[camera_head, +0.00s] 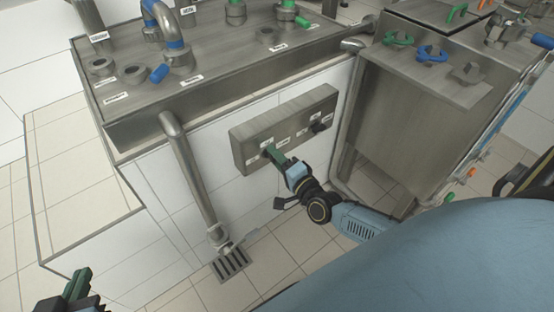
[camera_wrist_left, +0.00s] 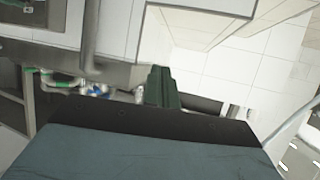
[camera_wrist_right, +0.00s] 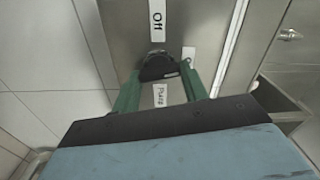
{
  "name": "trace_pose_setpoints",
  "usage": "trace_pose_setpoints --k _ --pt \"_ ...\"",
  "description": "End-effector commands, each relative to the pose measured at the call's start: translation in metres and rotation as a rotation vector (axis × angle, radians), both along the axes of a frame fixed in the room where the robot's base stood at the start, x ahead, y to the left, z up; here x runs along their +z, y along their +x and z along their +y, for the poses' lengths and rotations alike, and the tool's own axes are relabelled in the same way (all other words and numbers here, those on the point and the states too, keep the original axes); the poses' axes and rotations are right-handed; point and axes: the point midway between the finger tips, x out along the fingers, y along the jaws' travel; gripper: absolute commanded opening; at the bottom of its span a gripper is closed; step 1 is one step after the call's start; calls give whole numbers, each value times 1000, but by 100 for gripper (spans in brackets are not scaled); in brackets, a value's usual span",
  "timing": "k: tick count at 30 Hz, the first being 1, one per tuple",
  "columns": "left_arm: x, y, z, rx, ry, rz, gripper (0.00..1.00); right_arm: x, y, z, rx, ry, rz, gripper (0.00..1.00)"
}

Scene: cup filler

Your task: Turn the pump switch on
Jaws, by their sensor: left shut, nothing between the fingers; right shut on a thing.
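The pump switch is a black rotary knob (camera_wrist_right: 158,68) on a grey metal panel (camera_head: 292,108) set on the white tiled front of the counter. In the right wrist view an "Off" label (camera_wrist_right: 157,20) sits above it and a "Pump" label (camera_wrist_right: 160,95) below it. My right gripper (camera_head: 268,153) is at the left part of the panel, its green fingers (camera_wrist_right: 160,72) shut on either side of the knob. In the head view the fingers hide the knob. My left gripper (camera_head: 78,283) is shut and empty at the lower left, far from the panel; its fingers also show in the left wrist view (camera_wrist_left: 162,87).
A second black knob (camera_head: 319,127) is at the panel's right. A metal drain pipe (camera_head: 188,170) runs down left of the panel to a floor grate (camera_head: 229,263). A metal cabinet (camera_head: 425,125) stands to the right. The counter top (camera_head: 220,62) carries several pipes and fittings.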

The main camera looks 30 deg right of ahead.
Motion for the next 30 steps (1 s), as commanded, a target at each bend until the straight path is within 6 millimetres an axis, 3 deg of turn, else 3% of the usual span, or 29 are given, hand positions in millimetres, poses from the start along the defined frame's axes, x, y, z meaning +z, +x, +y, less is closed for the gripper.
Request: trace_pose_setpoints --k 12,29,30 --pt "20 10 -7 -11 -38 -135 0 -2 0 1 1 191 16 21" --pt "24 10 -8 -13 -43 -153 0 -1 0 1 1 221 20 21" --pt "24 10 -8 -13 -43 -153 0 -2 0 1 1 221 20 48"
